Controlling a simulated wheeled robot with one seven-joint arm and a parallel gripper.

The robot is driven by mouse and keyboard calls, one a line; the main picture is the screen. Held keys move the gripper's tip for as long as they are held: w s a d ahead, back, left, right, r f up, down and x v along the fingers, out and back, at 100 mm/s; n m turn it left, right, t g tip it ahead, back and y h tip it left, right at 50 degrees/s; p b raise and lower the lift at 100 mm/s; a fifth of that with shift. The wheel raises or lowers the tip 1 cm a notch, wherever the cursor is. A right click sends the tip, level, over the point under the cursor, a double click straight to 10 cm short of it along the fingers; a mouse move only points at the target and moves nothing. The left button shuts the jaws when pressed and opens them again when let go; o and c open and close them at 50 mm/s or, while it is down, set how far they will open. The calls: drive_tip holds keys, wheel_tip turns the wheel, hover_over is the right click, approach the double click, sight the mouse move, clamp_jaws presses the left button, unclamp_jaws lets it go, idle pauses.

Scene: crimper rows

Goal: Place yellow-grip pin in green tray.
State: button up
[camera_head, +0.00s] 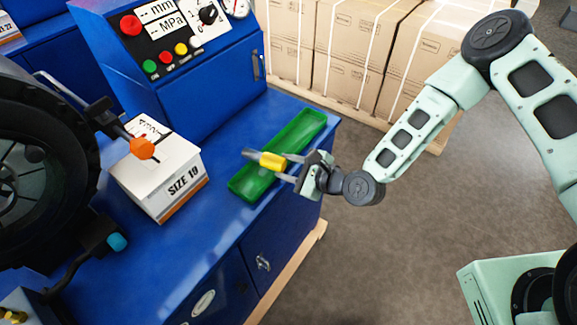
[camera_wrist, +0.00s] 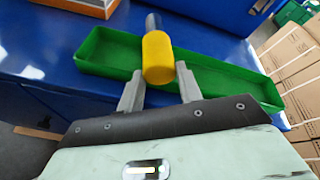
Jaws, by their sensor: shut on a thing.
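The yellow-grip pin (camera_head: 268,160) has a yellow grip and a grey metal shaft. My gripper (camera_head: 284,167) is shut on its yellow grip. In the wrist view the yellow grip (camera_wrist: 157,58) sits between my two fingers (camera_wrist: 158,88), with the shaft pointing away from me. The green tray (camera_head: 313,121) is a long, shallow tray on the blue bench top. The pin shows in front of the tray's middle in the head view, its shaft tip past the left rim. The tray also shows behind the pin in the wrist view (camera_wrist: 105,50). The exact height above it is hard to tell.
A white box marked SIZE 19 (camera_head: 160,175) stands left of the tray. A blue control cabinet (camera_head: 200,75) rises behind. A large dark round machine part (camera_head: 40,160) is at the left. Strapped cartons (camera_head: 350,45) stand behind the bench. Bench top is clear in front.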

drive_tip(key=shift+f, duration=0.2)
drive_tip(key=o, duration=1.2)
